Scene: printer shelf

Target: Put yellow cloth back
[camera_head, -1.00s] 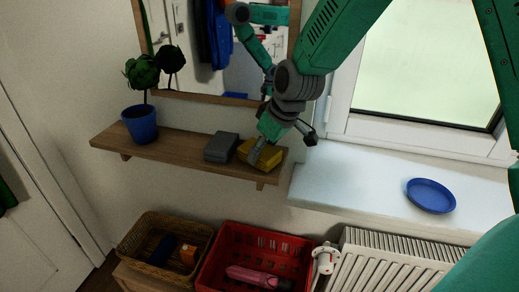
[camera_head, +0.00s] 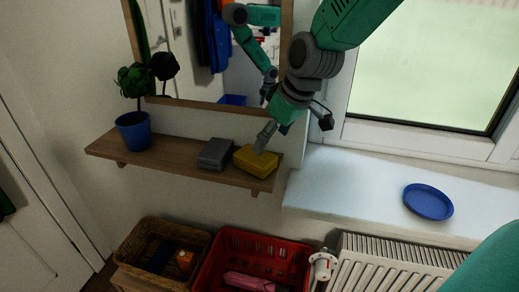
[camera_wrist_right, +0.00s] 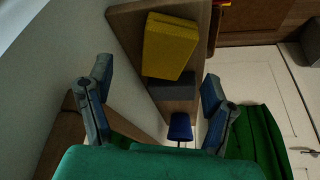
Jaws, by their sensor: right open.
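The yellow cloth (camera_head: 257,162), a folded block, lies on the right end of the wooden shelf (camera_head: 182,160), beside a grey folded cloth (camera_head: 215,153). My right gripper (camera_head: 265,140) is just above the yellow cloth in the head view and hides a small part of its top edge. In the wrist view the yellow cloth (camera_wrist_right: 170,47) lies beyond the open fingers of the right gripper (camera_wrist_right: 152,88), with nothing between them. The fingers are apart from the cloth. My left gripper is not in view.
A blue pot (camera_head: 136,130) with a plant stands at the shelf's left end. A mirror (camera_head: 215,95) hangs above. Below are a wicker basket (camera_head: 143,233) and a red crate (camera_head: 212,262). A blue plate (camera_head: 428,202) lies on the window sill (camera_head: 345,190).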

